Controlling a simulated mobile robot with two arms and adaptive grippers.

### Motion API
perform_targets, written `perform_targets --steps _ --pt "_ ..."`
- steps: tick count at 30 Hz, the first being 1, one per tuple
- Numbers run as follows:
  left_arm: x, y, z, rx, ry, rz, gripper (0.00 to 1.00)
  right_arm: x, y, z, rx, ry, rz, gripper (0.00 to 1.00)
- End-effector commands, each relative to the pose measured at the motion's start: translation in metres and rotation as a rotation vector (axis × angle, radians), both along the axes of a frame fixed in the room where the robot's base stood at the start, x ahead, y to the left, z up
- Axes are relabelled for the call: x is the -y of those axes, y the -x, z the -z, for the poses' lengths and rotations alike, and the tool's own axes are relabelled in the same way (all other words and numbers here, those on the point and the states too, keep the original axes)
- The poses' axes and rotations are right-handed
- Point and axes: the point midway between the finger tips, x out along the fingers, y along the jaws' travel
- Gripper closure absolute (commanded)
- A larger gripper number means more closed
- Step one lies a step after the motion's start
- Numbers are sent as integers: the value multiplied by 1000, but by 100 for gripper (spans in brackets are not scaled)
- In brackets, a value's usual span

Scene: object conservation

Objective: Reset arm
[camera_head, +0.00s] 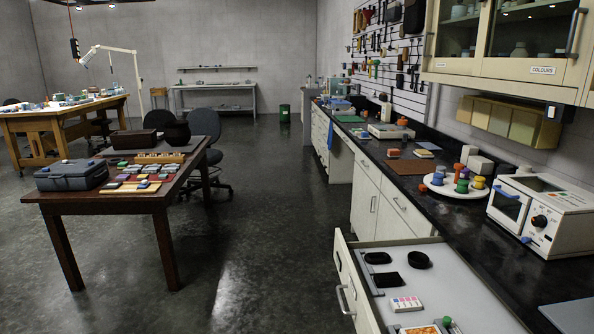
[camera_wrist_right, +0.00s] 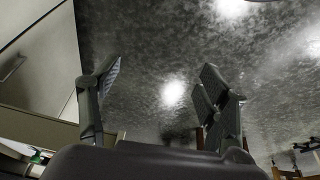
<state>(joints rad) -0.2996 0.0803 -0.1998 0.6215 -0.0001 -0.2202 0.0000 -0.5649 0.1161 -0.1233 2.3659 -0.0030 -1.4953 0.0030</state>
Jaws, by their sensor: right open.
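My right gripper (camera_wrist_right: 160,95) shows in the right wrist view. Its two fingers stand wide apart with nothing between them, and the dark floor lies beyond them. Cream cabinet fronts (camera_wrist_right: 35,70) are to the left of its left finger, apart from it. Neither of my arms or grippers shows in the head view. The open drawer (camera_head: 465,262) at the lower right of the head view holds black round dishes (camera_head: 418,260), a black square tray (camera_head: 391,280) and a white box with pink marks (camera_head: 405,304).
The dark counter (camera_head: 440,205) carries a white plate (camera_head: 440,190) of coloured bottles and a white oven-like device (camera_head: 545,212). A dark wooden table (camera_head: 110,200) with a grey case (camera_head: 70,175) stands at the left. The floor (camera_head: 270,230) between table and cabinets is clear.

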Motion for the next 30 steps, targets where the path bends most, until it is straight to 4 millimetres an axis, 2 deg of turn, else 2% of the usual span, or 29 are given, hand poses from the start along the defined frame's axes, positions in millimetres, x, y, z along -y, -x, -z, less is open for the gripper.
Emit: perform_targets --steps 8,12,16,20,24,30 --pt "0 0 0 0 0 0 60 -3 -8 79 -37 2 -8 30" --pt "0 0 0 0 0 0 60 -3 -3 137 -61 2 -14 30" --pt "0 0 0 0 0 0 60 -2 11 197 -87 5 -19 30" --pt "0 0 0 0 0 0 60 2 34 252 -113 8 -23 30" --pt "0 0 0 -1 0 0 60 7 70 305 -141 11 -30 30" --pt "0 1 0 -1 0 0 60 18 130 360 -178 17 -39 30"
